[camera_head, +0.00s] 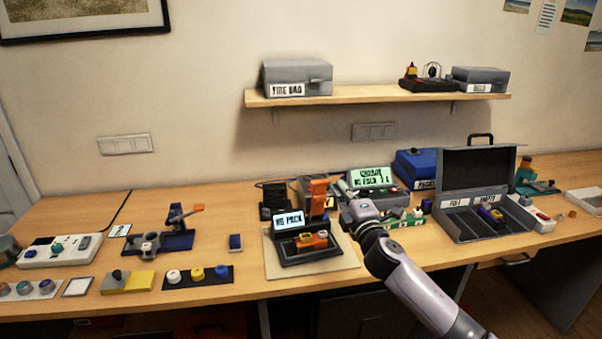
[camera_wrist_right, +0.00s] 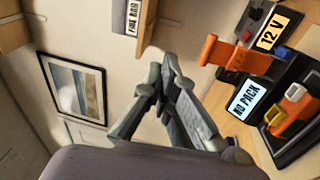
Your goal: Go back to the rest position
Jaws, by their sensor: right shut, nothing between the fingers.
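My right arm comes in from the lower right in the head view. Its wrist and right gripper (camera_head: 350,211) are above the bench, beside the unit whose screen reads "NO PACK" (camera_head: 289,221). In the right wrist view the fingers of my right gripper (camera_wrist_right: 168,65) are together with nothing between them. That view also shows the "NO PACK" screen (camera_wrist_right: 246,97), an orange lever (camera_wrist_right: 235,54) and an orange piece (camera_wrist_right: 290,107) to the right of the fingers, apart from them. My left gripper is in neither view.
An open grey case (camera_head: 482,222) stands right of my arm. A shelf (camera_head: 380,96) with grey boxes is on the wall above. A blue clamp fixture (camera_head: 172,240) and a board of coloured knobs (camera_head: 198,277) lie to the left. Bare wood (camera_head: 80,210) shows at the back left.

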